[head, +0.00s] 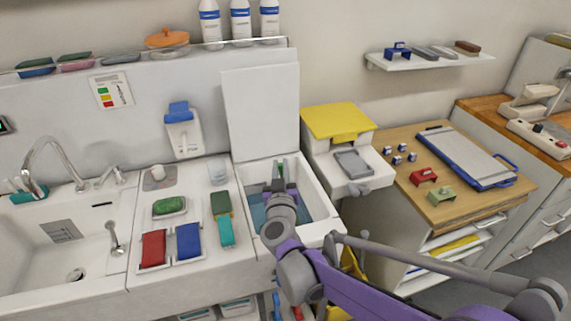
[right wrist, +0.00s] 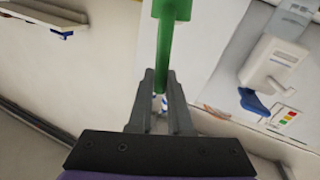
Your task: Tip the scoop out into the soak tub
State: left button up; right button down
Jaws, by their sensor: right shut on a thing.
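The soak tub (head: 318,228) is the white basin with blue liquid inside, in the middle of the head view. My right gripper (head: 278,183) is over or inside the tub opening, and my arm covers part of it. It is shut on the green scoop (right wrist: 165,40), whose handle stands between the fingers in the right wrist view. The scoop's far end runs to the top edge of that view. Only a small green piece shows in the head view. I cannot see whether the scoop holds anything. My left gripper is not in view.
A white raised panel (head: 262,110) stands behind the tub. A yellow-topped box (head: 337,121) stands to its right. Green and teal brushes (head: 222,205) and red and blue items (head: 188,241) lie on the left counter. A sink (head: 60,245) is at far left.

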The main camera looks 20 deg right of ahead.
jog(key=a+f+n+t+y+b, duration=0.2)
jog(key=a+f+n+b, duration=0.5)
jog(key=n, duration=0.9)
jog(key=shift+w+a+f+n+y, duration=0.3)
jog(key=shift+a+f, duration=0.1)
jog(key=shift+f, duration=0.15)
